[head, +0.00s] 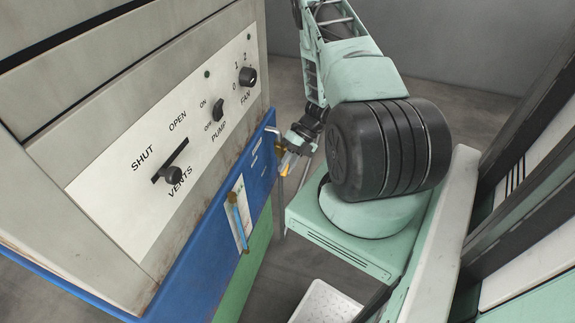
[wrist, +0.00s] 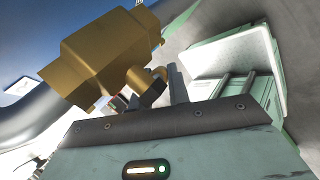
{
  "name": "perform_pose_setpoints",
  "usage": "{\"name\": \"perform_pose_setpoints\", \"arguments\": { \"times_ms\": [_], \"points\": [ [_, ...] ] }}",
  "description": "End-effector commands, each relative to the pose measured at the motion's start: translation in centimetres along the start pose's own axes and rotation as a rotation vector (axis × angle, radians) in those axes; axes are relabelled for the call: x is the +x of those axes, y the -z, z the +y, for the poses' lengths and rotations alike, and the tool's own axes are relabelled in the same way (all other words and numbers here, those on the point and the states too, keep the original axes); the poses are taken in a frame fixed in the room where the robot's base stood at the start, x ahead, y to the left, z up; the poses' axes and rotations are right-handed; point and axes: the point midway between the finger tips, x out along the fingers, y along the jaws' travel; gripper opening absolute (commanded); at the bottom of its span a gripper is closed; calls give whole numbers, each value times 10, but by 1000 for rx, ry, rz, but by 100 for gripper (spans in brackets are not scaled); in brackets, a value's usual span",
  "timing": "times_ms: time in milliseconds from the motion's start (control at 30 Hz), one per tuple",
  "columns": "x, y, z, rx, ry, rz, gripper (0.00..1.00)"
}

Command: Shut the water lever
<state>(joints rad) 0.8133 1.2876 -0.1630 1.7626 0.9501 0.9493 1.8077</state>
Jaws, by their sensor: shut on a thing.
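The brass water valve (wrist: 105,55) fills the upper left of the wrist view, on a grey pipe (wrist: 35,115). A short brass stem (wrist: 146,85) sticks out of it toward my gripper. In the head view the brass valve (head: 282,158) is small, below a bent pale pipe at the blue panel edge. My gripper (head: 291,156) is right at the valve and shut on the lever there. The lever itself is mostly hidden behind the gripper and too small to make out, so its angle cannot be told.
A grey cabinet has a white control panel (head: 150,150) with vents slider, pump and fan knobs. A blue rail (head: 195,285) carries a blue gauge tube (head: 238,222). A white perforated tray (head: 325,303) lies below. Dark-framed panels stand at the right.

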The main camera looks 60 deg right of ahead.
Motion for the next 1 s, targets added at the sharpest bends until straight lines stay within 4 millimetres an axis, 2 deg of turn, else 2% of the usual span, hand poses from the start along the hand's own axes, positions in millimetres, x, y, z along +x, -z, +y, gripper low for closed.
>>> {"name": "perform_pose_setpoints", "arguments": {
  "times_ms": [167, 200, 267, 533, 667, 767, 1000],
  "points": [
    [0, 0, 0, 0, 1, -1, 0],
    [0, 0, 0, 0, 1, -1, 23],
    [0, 0, 0, 0, 2, -1, 40],
    [0, 0, 0, -1, 2, -2, 40],
    [-7, -1, -1, -2, 3, -3, 40],
    [-21, -2, -2, -1, 4, -5, 40],
    [-74, -2, -2, -2, 4, -6, 40]
  ]
}}
